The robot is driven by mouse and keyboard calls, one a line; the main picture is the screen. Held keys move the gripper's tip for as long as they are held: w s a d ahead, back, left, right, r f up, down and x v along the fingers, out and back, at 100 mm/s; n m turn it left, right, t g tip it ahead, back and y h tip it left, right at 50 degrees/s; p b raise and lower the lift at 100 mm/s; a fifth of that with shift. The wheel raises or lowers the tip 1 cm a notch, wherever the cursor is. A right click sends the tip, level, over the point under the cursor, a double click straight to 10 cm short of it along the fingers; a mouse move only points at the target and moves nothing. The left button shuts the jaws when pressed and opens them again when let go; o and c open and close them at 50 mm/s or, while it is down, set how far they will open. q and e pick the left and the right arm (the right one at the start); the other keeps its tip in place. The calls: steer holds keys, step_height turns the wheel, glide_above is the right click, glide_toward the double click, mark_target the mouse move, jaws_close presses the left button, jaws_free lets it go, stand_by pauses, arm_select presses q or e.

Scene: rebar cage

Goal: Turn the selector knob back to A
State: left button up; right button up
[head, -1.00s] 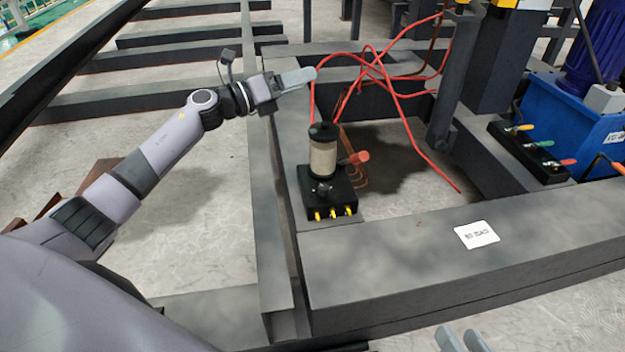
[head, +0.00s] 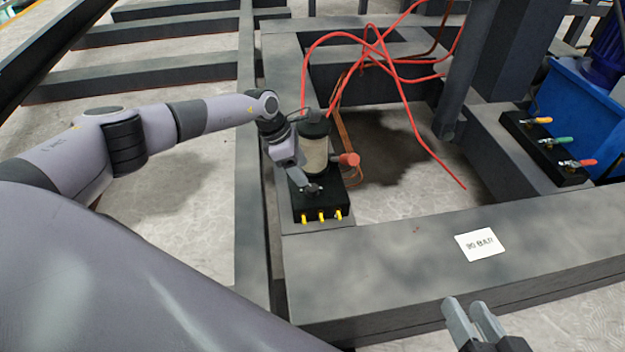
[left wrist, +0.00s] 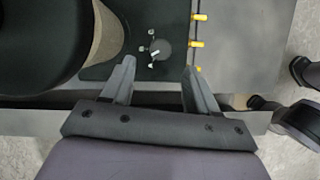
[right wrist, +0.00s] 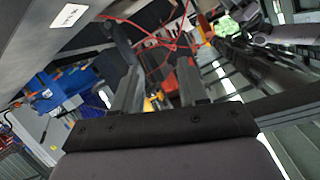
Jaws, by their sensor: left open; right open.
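The selector knob (left wrist: 163,49) is a small dark round knob with a white mark, on top of a black block (head: 335,206). The left wrist view shows small pale marks around it, too small to read. In the head view the knob (head: 313,188) is partly covered by my left gripper (head: 300,182). In the left wrist view my left gripper (left wrist: 160,65) is open, its fingertips apart on either side of the knob's near edge; I cannot tell whether they touch it. My right gripper (head: 472,315) is open and empty at the bottom of the head view.
A pale cylinder with a black cap (head: 315,153) stands on the block behind the knob. A red-handled part (head: 349,160) and red hoses (head: 409,100) are close by. Yellow fittings (head: 321,217) line the block's front. A label (head: 482,245) lies on the clear grey beam.

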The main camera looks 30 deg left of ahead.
mark_target(312, 187)
arm_select(q)
steer(key=b+x, duration=0.2)
steer(key=x, duration=0.3)
steer(key=shift+d+f+b, duration=0.1)
steer(key=shift+f+b, duration=0.2)
steer(key=shift+b, duration=0.05)
steer(key=shift+w+d+f, duration=0.15)
steer(key=shift+d+f, duration=0.1)
steer(key=shift+f, duration=0.2)
arm_select(e)
steer(key=shift+s+d+r+n+t+h, duration=0.1)
steer(key=shift+s+d+n+t+h, duration=0.15)
steer(key=shift+d+t, duration=0.25)
steer(key=shift+s+d+n+t+h, duration=0.1)
steer(key=shift+d+n+t+h, duration=0.2)
steer(key=shift+d, duration=0.3)
arm_select(q)
steer(key=c, duration=1)
